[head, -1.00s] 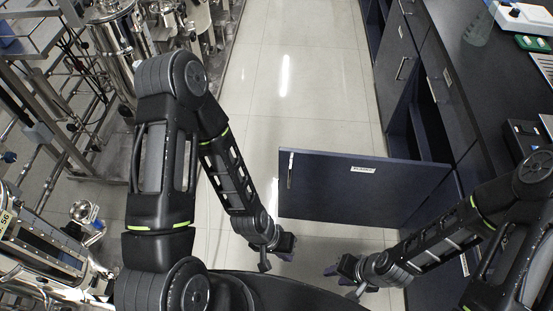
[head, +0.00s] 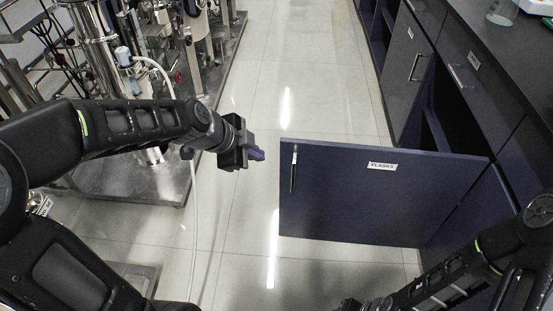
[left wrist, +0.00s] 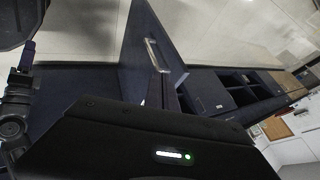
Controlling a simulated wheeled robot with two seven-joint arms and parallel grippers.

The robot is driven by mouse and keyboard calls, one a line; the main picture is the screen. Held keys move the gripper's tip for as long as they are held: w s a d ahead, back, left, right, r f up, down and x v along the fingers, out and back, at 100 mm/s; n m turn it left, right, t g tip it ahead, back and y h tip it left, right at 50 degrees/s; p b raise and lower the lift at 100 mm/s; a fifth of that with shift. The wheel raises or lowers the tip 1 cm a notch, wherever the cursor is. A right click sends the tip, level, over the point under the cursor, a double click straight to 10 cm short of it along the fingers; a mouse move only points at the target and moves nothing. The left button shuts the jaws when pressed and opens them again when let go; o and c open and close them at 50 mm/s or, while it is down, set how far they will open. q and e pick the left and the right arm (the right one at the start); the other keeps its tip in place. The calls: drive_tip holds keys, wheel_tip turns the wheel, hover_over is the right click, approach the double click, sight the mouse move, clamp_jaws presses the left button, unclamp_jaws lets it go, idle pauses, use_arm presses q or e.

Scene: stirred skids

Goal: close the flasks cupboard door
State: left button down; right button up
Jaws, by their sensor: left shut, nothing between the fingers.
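The flasks cupboard door (head: 375,205) is a dark blue panel with a "FLASKS" label (head: 382,166) and an upright metal handle (head: 293,168) near its left edge. It stands wide open, reaching out from the cupboard row across the aisle. My left gripper (head: 257,154) is shut and empty, a little left of the door's free edge and apart from it. In the left wrist view the door (left wrist: 137,45) and its handle (left wrist: 152,53) show at the upper middle. My right gripper (head: 350,304) is low at the bottom edge, mostly cut off.
The dark cupboard row with its worktop (head: 500,70) runs along the right, and an open compartment (head: 436,130) shows behind the door. Steel process equipment (head: 110,50) stands on a skid at left. The tiled floor (head: 310,70) between is clear.

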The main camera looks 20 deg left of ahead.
use_arm(q)
approach(284, 155)
wheel_tip(284, 155, down, 4)
drive_tip(key=w+d, duration=0.1)
drive_tip(key=d, duration=0.1)
drive_tip(key=shift+w+a, duration=0.25)
drive_tip(key=shift+w, duration=0.5)
drive_tip(key=shift+w+a, duration=0.1)
